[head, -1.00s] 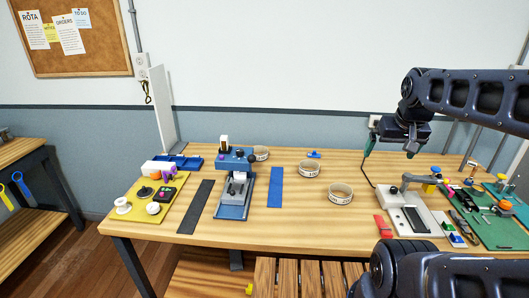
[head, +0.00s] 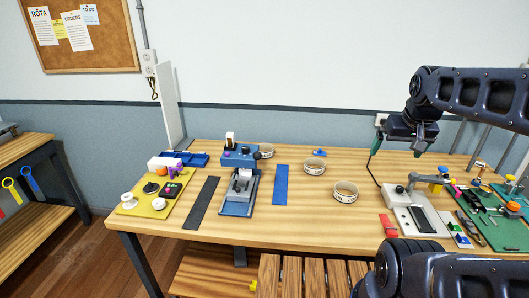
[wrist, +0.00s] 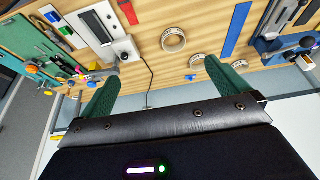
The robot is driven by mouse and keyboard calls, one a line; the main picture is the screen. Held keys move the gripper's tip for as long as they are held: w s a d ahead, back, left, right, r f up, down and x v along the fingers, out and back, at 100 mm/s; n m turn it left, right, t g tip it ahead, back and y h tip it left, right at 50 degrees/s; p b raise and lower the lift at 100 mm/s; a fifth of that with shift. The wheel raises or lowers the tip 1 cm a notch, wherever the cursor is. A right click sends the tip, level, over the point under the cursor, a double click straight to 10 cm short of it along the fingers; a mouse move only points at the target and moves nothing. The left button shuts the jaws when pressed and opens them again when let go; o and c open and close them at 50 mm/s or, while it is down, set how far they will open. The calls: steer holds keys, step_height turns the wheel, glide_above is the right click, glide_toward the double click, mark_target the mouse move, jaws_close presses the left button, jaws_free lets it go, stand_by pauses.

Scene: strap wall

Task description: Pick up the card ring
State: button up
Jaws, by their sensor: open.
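Three similar pale card rings with dark marks stand on the wooden workbench (head: 300,228). The near card ring (head: 345,192) is right of centre, the middle ring (head: 314,167) is behind it, and the far ring (head: 266,151) is partly hidden by a blue press (head: 240,185).
A blue strip (head: 281,185) and a black strip (head: 201,203) lie flat beside the press. A yellow board (head: 155,205) with small parts is at the left.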

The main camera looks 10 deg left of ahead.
steer(key=w+a+r+m, duration=0.2)
steer(key=w+r, duration=0.2)
steer(key=w, duration=0.6)
steer(key=m+g, duration=0.5)
steer(key=m, duration=1)
glide_above(265, 148)
steer(key=s, duration=0.4)
step_height(265, 148, down, 28)
steer(key=f, duration=1)
steer(key=shift+s+d, duration=0.15)
steer(key=shift+s, duration=0.1)
steer(key=c, duration=0.7)
